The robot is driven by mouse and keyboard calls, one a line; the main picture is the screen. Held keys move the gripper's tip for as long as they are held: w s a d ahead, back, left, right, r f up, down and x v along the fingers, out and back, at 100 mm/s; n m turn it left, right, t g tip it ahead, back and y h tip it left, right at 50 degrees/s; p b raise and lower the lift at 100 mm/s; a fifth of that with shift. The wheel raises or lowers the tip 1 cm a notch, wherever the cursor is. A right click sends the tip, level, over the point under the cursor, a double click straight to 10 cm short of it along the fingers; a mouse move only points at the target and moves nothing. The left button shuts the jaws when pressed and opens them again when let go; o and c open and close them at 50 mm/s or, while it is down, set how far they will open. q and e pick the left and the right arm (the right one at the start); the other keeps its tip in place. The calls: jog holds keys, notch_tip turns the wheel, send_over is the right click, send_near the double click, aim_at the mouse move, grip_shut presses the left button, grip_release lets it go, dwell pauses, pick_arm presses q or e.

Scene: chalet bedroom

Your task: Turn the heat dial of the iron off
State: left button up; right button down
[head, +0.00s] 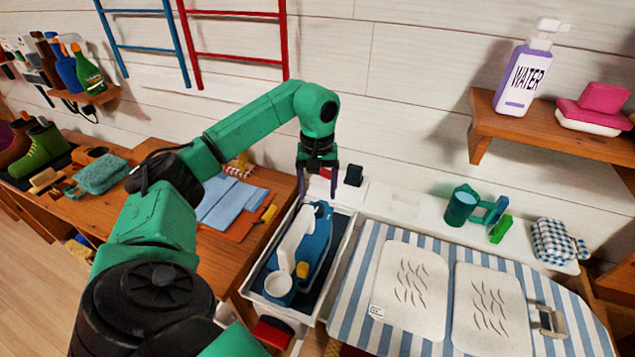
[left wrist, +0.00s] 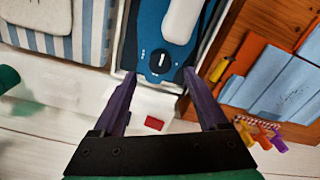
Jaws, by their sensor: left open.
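The blue iron (head: 322,240) with a white handle (head: 295,238) lies in a white-rimmed tray (head: 343,262). In the left wrist view the end of the blue iron body (left wrist: 187,60) shows a dark round heat dial (left wrist: 160,61) with a short white mark, pointing roughly along the iron. My left gripper (head: 318,188) is open and empty, pointing down over the far end of the iron. In the left wrist view its purple fingers (left wrist: 157,78) stand on either side of the dial, apart from it. In the head view I cannot make out the dial. My right gripper is not in view.
A striped ironing board (head: 352,296) lies right of the tray. A wooden bench with folded blue cloths (head: 228,200) is left. A small black object (head: 353,175) stands behind the gripper on the white ledge.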

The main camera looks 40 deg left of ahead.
aim_at(318, 208)
pick_arm(q)
notch_tip(318, 208, down, 5)
jog(key=shift+f+p, duration=0.1)
jog(key=shift+p, duration=0.2)
grip_shut()
